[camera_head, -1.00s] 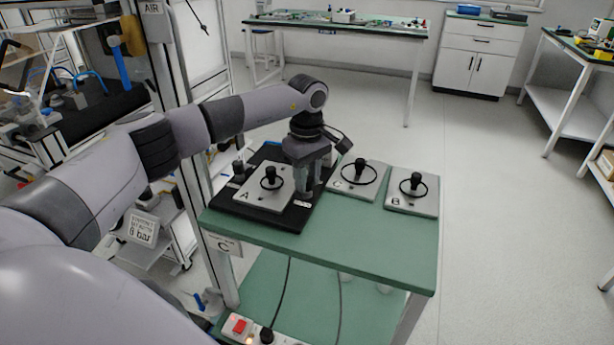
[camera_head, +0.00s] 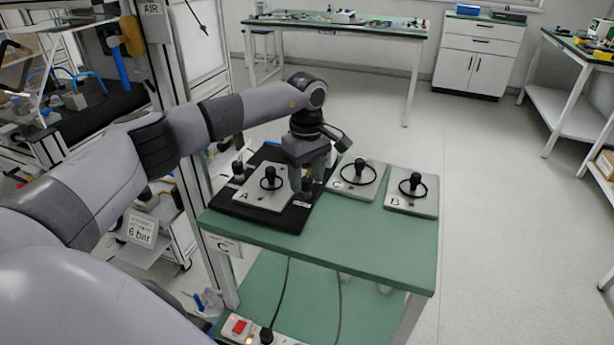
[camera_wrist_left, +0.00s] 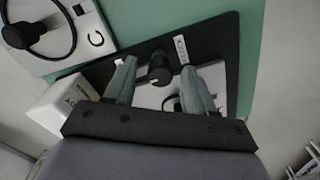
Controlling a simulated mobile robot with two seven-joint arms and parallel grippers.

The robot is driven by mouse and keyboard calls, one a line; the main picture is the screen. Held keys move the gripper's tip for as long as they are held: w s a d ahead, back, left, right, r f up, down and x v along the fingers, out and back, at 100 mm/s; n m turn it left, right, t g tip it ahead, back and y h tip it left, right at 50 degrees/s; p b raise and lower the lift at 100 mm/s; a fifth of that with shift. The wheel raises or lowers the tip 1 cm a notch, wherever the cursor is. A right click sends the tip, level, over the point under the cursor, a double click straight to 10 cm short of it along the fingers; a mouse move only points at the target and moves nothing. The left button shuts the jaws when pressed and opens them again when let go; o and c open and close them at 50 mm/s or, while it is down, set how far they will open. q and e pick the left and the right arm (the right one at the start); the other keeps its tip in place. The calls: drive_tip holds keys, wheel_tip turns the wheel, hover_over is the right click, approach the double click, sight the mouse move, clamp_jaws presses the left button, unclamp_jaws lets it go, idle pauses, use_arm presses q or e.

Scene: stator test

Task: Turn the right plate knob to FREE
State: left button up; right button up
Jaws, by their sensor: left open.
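Plate A (camera_head: 258,200), pale grey with a black ring handle, lies on a black base (camera_head: 285,217) on the green table. A dark upright right knob (camera_head: 306,187) stands at the base's right side, and a left knob (camera_head: 238,170) at its left. My left gripper (camera_head: 307,178) points down over the right knob. In the left wrist view the knob (camera_wrist_left: 160,68) sits between the two open fingers (camera_wrist_left: 160,82), with gaps showing on both sides. A small label (camera_wrist_left: 181,48) lies beside it; I cannot read it surely. My right gripper is not in view.
Plate C (camera_head: 345,189) and plate B (camera_head: 411,204), each with a ring handle, lie right of the base on the green table (camera_head: 380,245). Plate C also shows in the left wrist view (camera_wrist_left: 85,30). The table's front is clear. A switch box (camera_head: 240,328) sits on the lower shelf.

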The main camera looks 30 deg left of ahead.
sight(307, 179)
use_arm(q)
wheel_tip(307, 179, up, 7)
drive_tip(key=shift+f, duration=0.1)
idle(0.7)
